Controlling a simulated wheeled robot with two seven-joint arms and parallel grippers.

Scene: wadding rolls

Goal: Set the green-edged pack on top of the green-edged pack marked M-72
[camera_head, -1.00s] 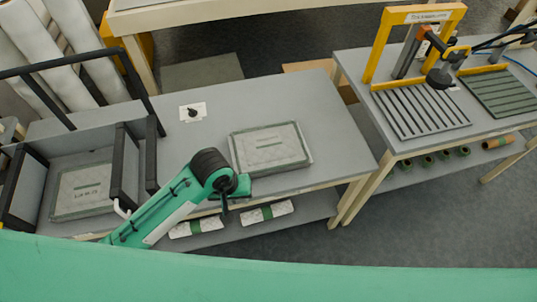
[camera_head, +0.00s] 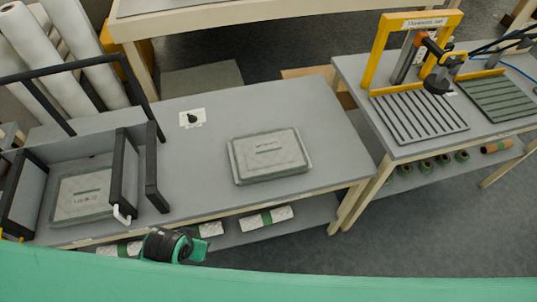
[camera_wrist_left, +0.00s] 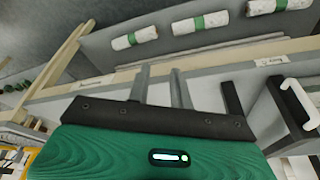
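A flat pale quilted pack (camera_head: 268,160) with a small green strip lies on the grey table, right of its middle. Another pale pack (camera_head: 82,190) with a green strip and a dark printed mark lies inside the black-edged bay at the table's left end. The mark is too small to read surely. My right gripper is not in view.
The bay's black-edged dividers (camera_head: 126,175) stand between the packs. White rolls with green bands (camera_head: 266,218) lie on the shelf below. A small card with a dark knob (camera_head: 192,117) lies on the table. A second table with a yellow frame (camera_head: 376,50) stands right.

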